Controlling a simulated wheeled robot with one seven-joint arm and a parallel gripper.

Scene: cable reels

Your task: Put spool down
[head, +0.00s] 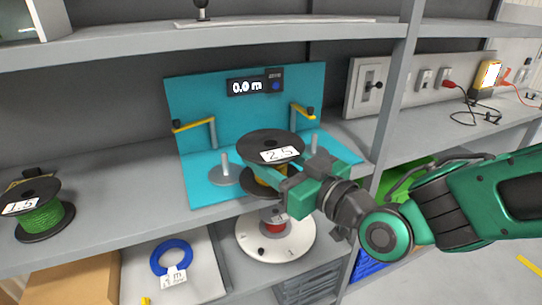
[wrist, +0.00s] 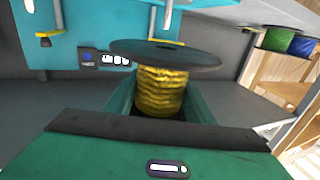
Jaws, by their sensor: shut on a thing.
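The spool (head: 268,143) has dark flanges, yellow wire and a white tag marked 2.5 on top. It is upright in front of the teal measuring station (head: 240,110). My gripper (head: 272,178) is shut on it, around the wire between the flanges. In the wrist view, the yellow wire (wrist: 162,90) is between the green jaws under a dark flange. I cannot tell whether the spool's lower flange touches the station's base or the shelf. The station has a grey disc with an upright post (head: 225,172) left of the spool, and another post (head: 312,146) to its right.
A green-wire spool tagged 1.5 (head: 42,218) stands on the shelf at left. Yellow-topped arms (head: 194,125) rise from the station. Below are a blue coil (head: 171,258) and a white round plate (head: 250,245) with a red reel. Shelf between the green spool and station is clear.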

